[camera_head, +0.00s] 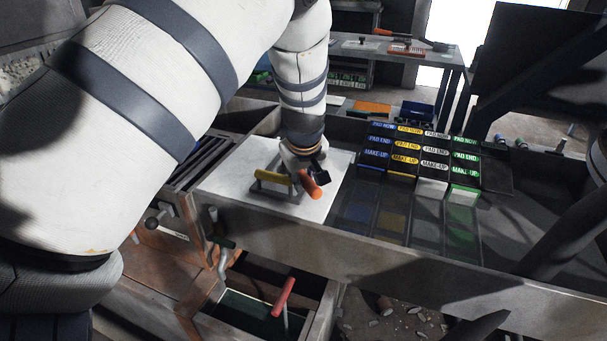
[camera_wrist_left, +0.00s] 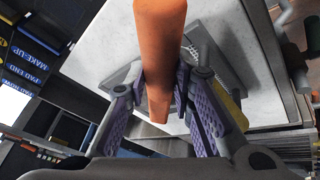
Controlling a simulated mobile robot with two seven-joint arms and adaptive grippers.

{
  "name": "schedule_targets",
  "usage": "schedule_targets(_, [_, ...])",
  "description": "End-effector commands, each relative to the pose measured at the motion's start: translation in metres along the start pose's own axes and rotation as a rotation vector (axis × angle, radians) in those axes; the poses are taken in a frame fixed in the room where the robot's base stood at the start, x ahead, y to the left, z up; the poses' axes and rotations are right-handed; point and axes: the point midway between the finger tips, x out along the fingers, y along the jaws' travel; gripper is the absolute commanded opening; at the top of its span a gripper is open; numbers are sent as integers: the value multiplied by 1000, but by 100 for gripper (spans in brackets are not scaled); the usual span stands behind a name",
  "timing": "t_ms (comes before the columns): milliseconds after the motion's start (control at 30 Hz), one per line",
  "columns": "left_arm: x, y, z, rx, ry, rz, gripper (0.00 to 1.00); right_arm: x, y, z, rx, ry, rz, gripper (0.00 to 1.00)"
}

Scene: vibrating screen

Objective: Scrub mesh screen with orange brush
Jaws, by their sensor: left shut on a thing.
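The mesh screen (camera_head: 235,170) is a pale, flat panel set in the frame of the machine, and it also shows in the left wrist view (camera_wrist_left: 105,50). My left gripper (camera_head: 304,168) is over its right part, its purple fingers (camera_wrist_left: 178,100) shut on the orange brush handle (camera_head: 311,186). In the left wrist view the orange handle (camera_wrist_left: 160,50) runs between the fingers. A grey, textured block (camera_wrist_left: 205,50) shows behind the fingers; I cannot tell whether it is the brush head or touches the screen. My right gripper is not in view.
A tool with a yellow handle (camera_head: 272,178) is on the screen beside my gripper. Labelled blocks (camera_head: 420,150) in several colours stand to the right. A red-handled lever (camera_head: 283,297) is below the front rail (camera_head: 400,260). A bench (camera_head: 400,55) with tools stands behind.

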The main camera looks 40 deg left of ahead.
Motion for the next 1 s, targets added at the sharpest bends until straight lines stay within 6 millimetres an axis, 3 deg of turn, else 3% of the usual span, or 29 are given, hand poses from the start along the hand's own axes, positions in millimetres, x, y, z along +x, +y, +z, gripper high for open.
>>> schedule_targets(100, [1, -1, 1, 0, -2, -2, 0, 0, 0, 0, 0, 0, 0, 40])
schedule_targets(133, [1, -1, 1, 0, -2, -2, 29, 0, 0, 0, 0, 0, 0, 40])
schedule_targets(167, [1, -1, 1, 0, -2, -2, 31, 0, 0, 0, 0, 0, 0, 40])
schedule_targets(1000, [-6, 0, -2, 0, -2, -3, 31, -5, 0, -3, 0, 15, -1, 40])
